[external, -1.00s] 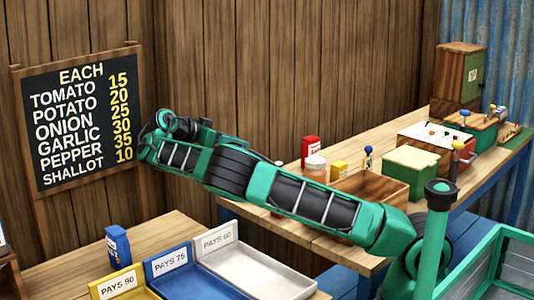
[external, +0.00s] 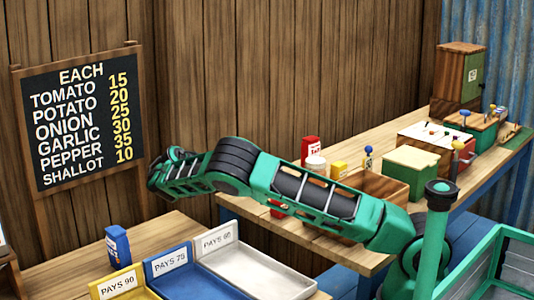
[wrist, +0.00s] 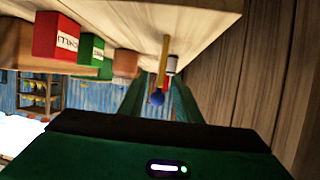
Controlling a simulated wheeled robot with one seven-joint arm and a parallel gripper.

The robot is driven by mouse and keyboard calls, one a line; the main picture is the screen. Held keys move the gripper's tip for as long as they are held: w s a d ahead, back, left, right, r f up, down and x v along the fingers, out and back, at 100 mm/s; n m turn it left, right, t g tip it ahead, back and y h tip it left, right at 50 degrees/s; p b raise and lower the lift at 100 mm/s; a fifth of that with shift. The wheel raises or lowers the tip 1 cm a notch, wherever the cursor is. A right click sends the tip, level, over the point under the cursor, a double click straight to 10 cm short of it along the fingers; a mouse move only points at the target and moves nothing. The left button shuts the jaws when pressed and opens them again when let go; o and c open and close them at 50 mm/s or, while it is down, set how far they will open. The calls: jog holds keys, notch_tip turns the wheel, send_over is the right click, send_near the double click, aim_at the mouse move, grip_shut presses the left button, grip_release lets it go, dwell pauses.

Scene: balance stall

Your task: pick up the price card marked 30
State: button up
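I cannot make out a price card marked 30 in either view; only the chalkboard (external: 82,118) shows a 30, in its garlic row. My arm reaches left across the external view, its end in front of the plank wall, beside the chalkboard. The fingers are hard to make out there. In the wrist view, my gripper (wrist: 160,84) shows two green fingers set apart with nothing held between them. A blue-knobbed stick (wrist: 157,97) shows in line with the gap, apparently beyond it.
Yellow (external: 118,281), blue (external: 195,282) and white (external: 262,268) trays marked PAYS stand at the front left, near a blue packet (external: 117,245). Red (wrist: 56,37) and green (wrist: 90,54) boxes appear tilted in the wrist view.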

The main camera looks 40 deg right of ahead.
jog(key=shift+f+x, duration=0.1)
jog(key=shift+x, duration=1.5)
jog(key=shift+f+x, duration=0.15)
jog(key=shift+x, duration=1.45)
jog(key=shift+w+a, duration=0.15)
jog(key=shift+w, duration=0.05)
grip_shut()
